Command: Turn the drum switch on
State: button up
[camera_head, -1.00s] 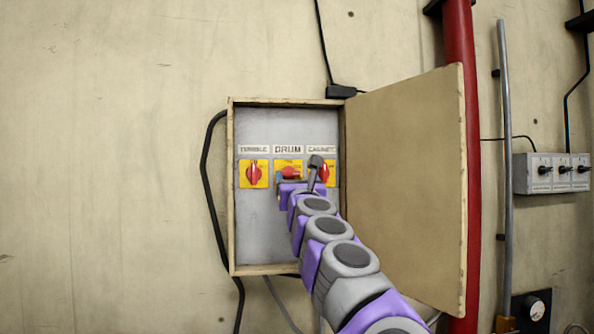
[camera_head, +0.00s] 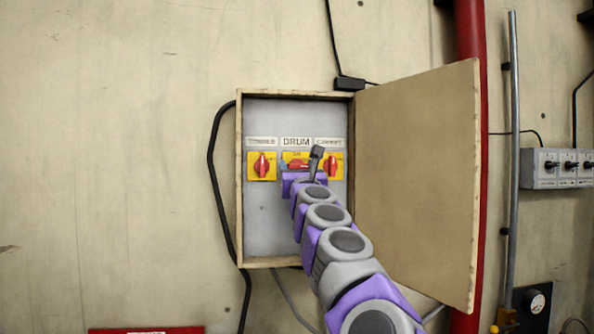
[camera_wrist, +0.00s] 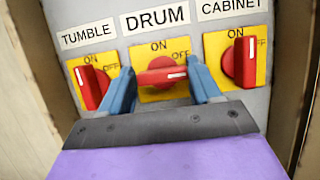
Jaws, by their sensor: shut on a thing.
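The drum switch (camera_wrist: 160,76) is a red knob on a yellow plate under the DRUM label, in the middle of three. In the wrist view its handle lies horizontal, with its white mark to the right, on the OFF side. My gripper (camera_wrist: 161,74) has its two blue fingers at the left and right ends of this knob and is shut on it. In the head view my gripper (camera_head: 298,168) reaches the middle switch and partly covers it.
The tumble switch (camera_wrist: 91,87) and cabinet switch (camera_wrist: 240,62) flank it closely, their handles roughly upright. The wooden box (camera_head: 239,200) surrounds the panel. Its open door (camera_head: 420,190) stands to the right, near a red pipe (camera_head: 468,30). A black cable (camera_head: 212,165) runs along the left.

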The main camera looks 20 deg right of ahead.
jog(key=shift+d+f, duration=0.1)
jog(key=shift+d, duration=0.1)
jog(key=c, duration=0.5)
jog(key=shift+a, duration=0.1)
jog(key=shift+n+y, duration=0.4)
jog(key=shift+n, duration=0.2)
jog(key=n+y+p, duration=0.2)
jog(key=n+p, duration=0.1)
jog(key=n, duration=0.2)
jog(key=n+g+y+p, duration=0.1)
jog(key=n+y+p, duration=0.1)
jog(key=n, duration=0.3)
jog(key=n+y+p, duration=0.2)
jog(key=n+p, duration=0.2)
jog(key=n, duration=0.2)
jog(key=shift+d+r+g+y+p, duration=0.25)
jog(key=shift+d+g+y+p, duration=0.1)
jog(key=shift+g+y, duration=0.05)
jog(key=shift+a+f+n+g+y+p, duration=0.15)
jog(key=shift+n+g+p, duration=0.45)
jog(key=shift+n, duration=0.7)
jog(key=shift+d+n+g+y+p, duration=0.1)
jog(key=shift+n+g+y+p, duration=0.25)
jog(key=shift+n+p, duration=0.65)
jog(key=shift+f+n, duration=0.1)
jog(key=shift+n, duration=0.4)
